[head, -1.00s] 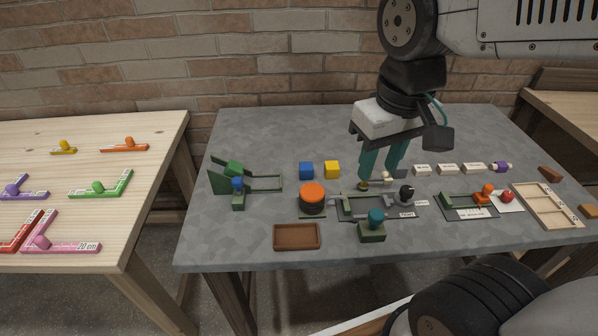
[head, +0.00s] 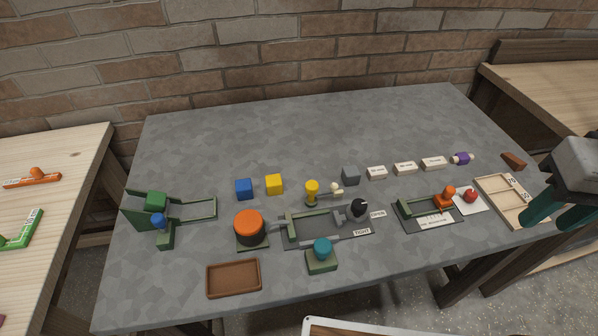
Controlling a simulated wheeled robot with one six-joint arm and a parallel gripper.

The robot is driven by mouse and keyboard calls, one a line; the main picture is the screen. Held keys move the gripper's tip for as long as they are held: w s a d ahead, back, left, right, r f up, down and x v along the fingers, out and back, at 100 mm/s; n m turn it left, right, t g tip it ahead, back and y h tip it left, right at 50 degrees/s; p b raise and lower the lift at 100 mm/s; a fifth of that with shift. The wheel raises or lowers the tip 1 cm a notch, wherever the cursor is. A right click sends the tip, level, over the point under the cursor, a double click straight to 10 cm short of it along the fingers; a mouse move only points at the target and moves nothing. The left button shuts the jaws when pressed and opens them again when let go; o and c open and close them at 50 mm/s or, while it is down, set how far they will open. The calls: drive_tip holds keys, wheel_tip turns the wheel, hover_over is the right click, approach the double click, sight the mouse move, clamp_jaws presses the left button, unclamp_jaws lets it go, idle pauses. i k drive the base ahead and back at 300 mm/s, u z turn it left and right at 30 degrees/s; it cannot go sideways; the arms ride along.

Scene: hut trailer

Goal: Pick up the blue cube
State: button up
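The blue cube (head: 244,189) sits on the grey table (head: 300,130), left of the middle, just left of a yellow cube (head: 274,184). A smaller blue knob (head: 158,221) is on the green fixture farther left. My gripper (head: 552,222) is at the right edge of the head view, over the table's right end and far from the blue cube. Its two teal fingers are apart with nothing visible between them. Part of the gripper and the arm is cut off by the picture edge.
An orange-topped round button (head: 249,229) stands in front of the blue cube. A brown tray (head: 233,278) lies at the front. A yellow knob post (head: 312,192) and a grey cube (head: 351,175) stand to the right. The back of the table is clear.

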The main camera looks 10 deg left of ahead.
sight(244, 188)
drive_tip(key=z, duration=0.05)
drive_tip(key=k, duration=0.35)
drive_tip(key=u, duration=1.1)
drive_tip(key=i, duration=0.5)
